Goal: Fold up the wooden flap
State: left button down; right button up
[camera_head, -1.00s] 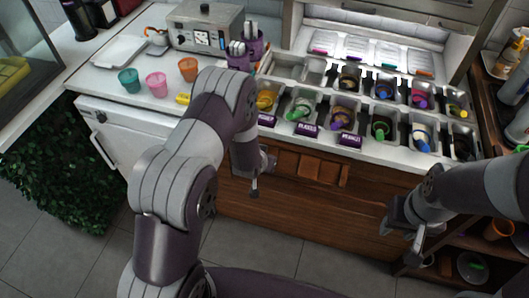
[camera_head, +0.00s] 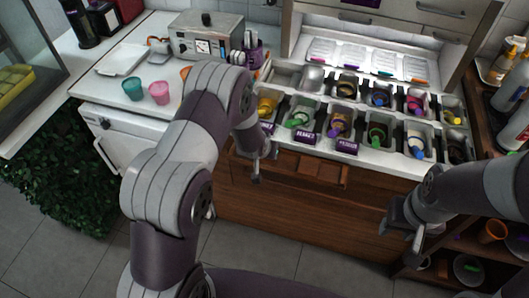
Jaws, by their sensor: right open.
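The wooden flap (camera_head: 318,172) is a brown panel on the wooden front of the counter, just below the white top edge. It seems to stand out a little from the front; its exact angle is hard to tell. My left gripper (camera_head: 263,165) is at the flap's left, close to the counter front. Whether it touches the flap is unclear, and its jaw opening is too small to judge. My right gripper (camera_head: 405,226) is open and empty, to the right of and lower than the flap, in front of the wooden counter front.
Topping bins (camera_head: 338,125) with coloured scoops fill the counter above the flap. Cups (camera_head: 159,92) and a metal appliance (camera_head: 206,40) stand at the left. A brown shelf unit (camera_head: 443,258) with cups and bowls is at the right. The floor (camera_head: 255,245) below is clear.

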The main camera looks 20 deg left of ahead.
pick_arm(q)
jog(key=shift+w+r, duration=0.15)
jog(key=shift+w, duration=0.1)
jog(key=c, duration=0.9)
grip_release()
jog(key=shift+c, duration=0.2)
jog(key=shift+w+f, duration=0.25)
jog(key=shift+f, duration=0.1)
jog(key=v, duration=1.2)
jog(key=shift+s+r+b, duration=0.15)
jog(key=shift+r+b, duration=0.15)
jog(key=shift+b, duration=0.1)
